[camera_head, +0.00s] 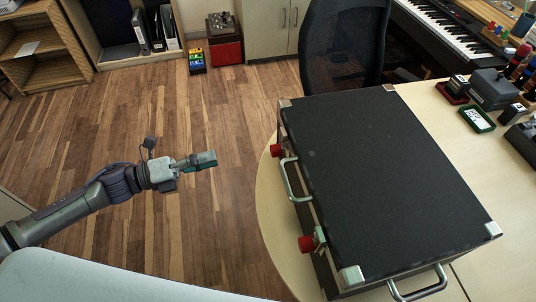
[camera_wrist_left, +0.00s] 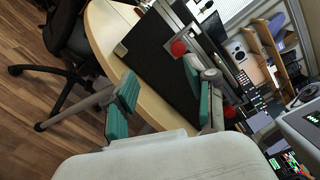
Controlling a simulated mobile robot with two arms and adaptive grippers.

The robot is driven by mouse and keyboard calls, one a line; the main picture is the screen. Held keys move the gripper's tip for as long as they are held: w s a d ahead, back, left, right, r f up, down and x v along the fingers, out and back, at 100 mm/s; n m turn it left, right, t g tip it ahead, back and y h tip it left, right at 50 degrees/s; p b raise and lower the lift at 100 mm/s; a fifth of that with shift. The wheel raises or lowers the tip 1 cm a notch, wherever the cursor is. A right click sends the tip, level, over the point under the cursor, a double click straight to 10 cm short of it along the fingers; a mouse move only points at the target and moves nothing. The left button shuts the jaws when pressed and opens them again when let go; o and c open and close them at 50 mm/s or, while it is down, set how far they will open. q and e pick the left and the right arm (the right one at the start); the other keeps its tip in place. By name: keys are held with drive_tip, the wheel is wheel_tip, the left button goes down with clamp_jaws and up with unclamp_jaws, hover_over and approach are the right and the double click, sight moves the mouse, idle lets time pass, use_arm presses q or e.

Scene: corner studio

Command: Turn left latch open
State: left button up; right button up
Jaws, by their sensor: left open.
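A black case (camera_head: 385,175) with metal corners lies closed on the table. Two red latch knobs show on its side facing my left gripper: one near the far corner (camera_head: 276,150) and one near the close corner (camera_head: 306,243). A metal handle (camera_head: 293,180) sits between them. My left gripper (camera_head: 208,160) is open and empty, out over the floor left of the case, apart from both knobs. In the left wrist view, its green-padded fingers (camera_wrist_left: 160,72) are spread, with the case (camera_wrist_left: 165,55) and the red knobs (camera_wrist_left: 178,48) beyond them. My right gripper is not in view.
The light wooden table (camera_head: 268,200) has a curved edge between my left gripper and the case. An office chair (camera_head: 343,45) stands behind the case. Small devices (camera_head: 490,90) crowd the table's right side. The floor (camera_head: 215,110) around my left gripper is clear.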

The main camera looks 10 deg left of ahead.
sight(271, 150)
use_arm(q)
drive_tip(key=w+d, duration=0.1)
drive_tip(key=d, duration=0.3)
drive_tip(key=w+d+r+m+g+p, duration=0.1)
drive_tip(key=d, duration=0.3)
drive_tip(key=w+d+m+p, duration=0.1)
drive_tip(key=d, duration=0.3)
drive_tip(key=shift+d+r+g+h, duration=0.3)
drive_tip(key=shift+d+r+h, duration=0.05)
drive_tip(key=shift+r+h, duration=0.05)
drive_tip(key=shift+w+d+f+p, duration=0.1)
drive_tip(key=shift+w+d+p, duration=0.25)
drive_tip(key=shift+d, duration=0.25)
clamp_jaws()
